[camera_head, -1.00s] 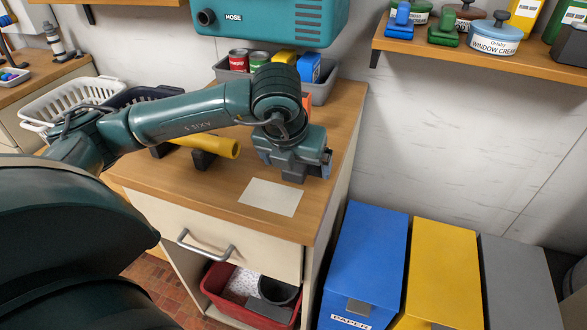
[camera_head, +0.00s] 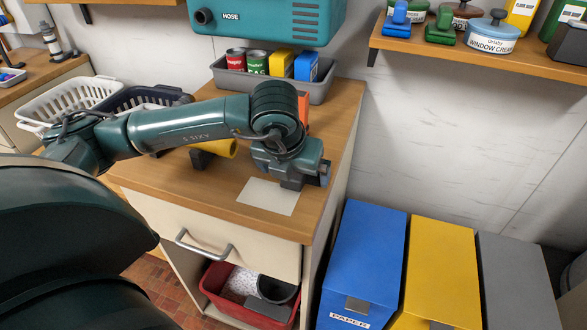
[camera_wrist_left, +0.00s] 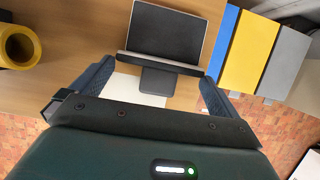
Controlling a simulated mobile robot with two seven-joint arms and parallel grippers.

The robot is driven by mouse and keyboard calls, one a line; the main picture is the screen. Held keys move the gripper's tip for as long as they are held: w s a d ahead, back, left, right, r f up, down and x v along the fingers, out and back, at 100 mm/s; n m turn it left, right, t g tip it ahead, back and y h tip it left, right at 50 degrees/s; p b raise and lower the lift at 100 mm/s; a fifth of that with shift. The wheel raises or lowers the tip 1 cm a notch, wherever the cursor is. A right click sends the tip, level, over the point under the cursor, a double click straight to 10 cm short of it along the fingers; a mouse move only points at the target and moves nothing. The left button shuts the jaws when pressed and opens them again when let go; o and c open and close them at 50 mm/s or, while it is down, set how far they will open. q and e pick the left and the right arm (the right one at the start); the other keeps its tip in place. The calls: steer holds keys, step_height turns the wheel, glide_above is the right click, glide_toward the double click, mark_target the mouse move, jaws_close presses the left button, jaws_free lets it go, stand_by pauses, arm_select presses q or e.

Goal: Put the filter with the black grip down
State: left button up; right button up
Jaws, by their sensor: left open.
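My left gripper (camera_head: 300,182) is over the right front part of the wooden counter, at the white sheet (camera_head: 268,196). In the left wrist view its two fingers (camera_wrist_left: 152,92) stand wide apart. Between and beyond them is the filter (camera_wrist_left: 166,33), a dark rectangular panel with a pale frame. Its black grip (camera_wrist_left: 158,80) faces the wrist camera, with a gap to each finger. The white sheet (camera_wrist_left: 127,88) shows partly behind the grip. Whether the filter touches the counter cannot be told. In the head view the gripper hides most or all of the filter. My right gripper is not in view.
A yellow tube (camera_head: 222,148) lies left of the gripper. A grey bin (camera_head: 322,92) with cans and boxes stands behind, near an orange object (camera_head: 304,105). White (camera_head: 40,113) and dark baskets stand left. Blue (camera_head: 365,255), yellow and grey bins stand right, beyond the counter's edge.

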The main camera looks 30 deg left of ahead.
arm_select(q)
steer(key=v, duration=1.2)
steer(key=shift+s+f, duration=0.1)
steer(key=shift+f, duration=0.05)
